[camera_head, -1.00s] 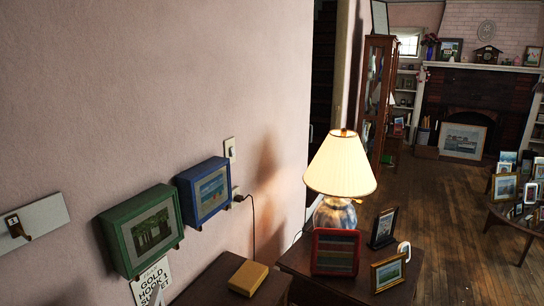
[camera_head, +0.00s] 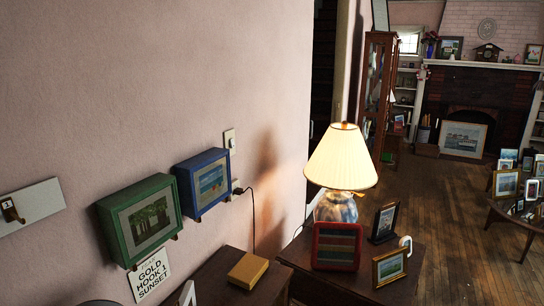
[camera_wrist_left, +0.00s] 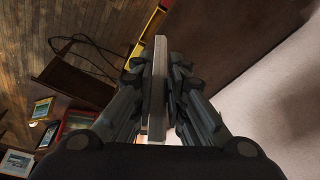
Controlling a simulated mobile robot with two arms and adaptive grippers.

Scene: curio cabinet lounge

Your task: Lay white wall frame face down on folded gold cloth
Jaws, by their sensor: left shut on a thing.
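The white wall frame (camera_head: 187,294) shows only as a pale corner at the bottom edge of the head view. In the left wrist view it is a thin pale bar (camera_wrist_left: 159,75), seen edge-on between the fingers of my left gripper (camera_wrist_left: 160,75), which is shut on it. Its picture side cannot be made out. The folded gold cloth (camera_head: 248,271) lies flat on a dark wooden cabinet top, to the right of the frame and apart from it in the head view. A yellow strip (camera_wrist_left: 146,35) beside the frame in the wrist view may be this cloth. My right gripper is not in view.
Green (camera_head: 141,220) and blue (camera_head: 203,184) frames hang on the wall above a sign (camera_head: 150,275). The cabinet top (camera_head: 216,276) is bare around the cloth. A lit lamp (camera_head: 341,160), a red frame (camera_head: 336,247) and small frames stand on the side table at right.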

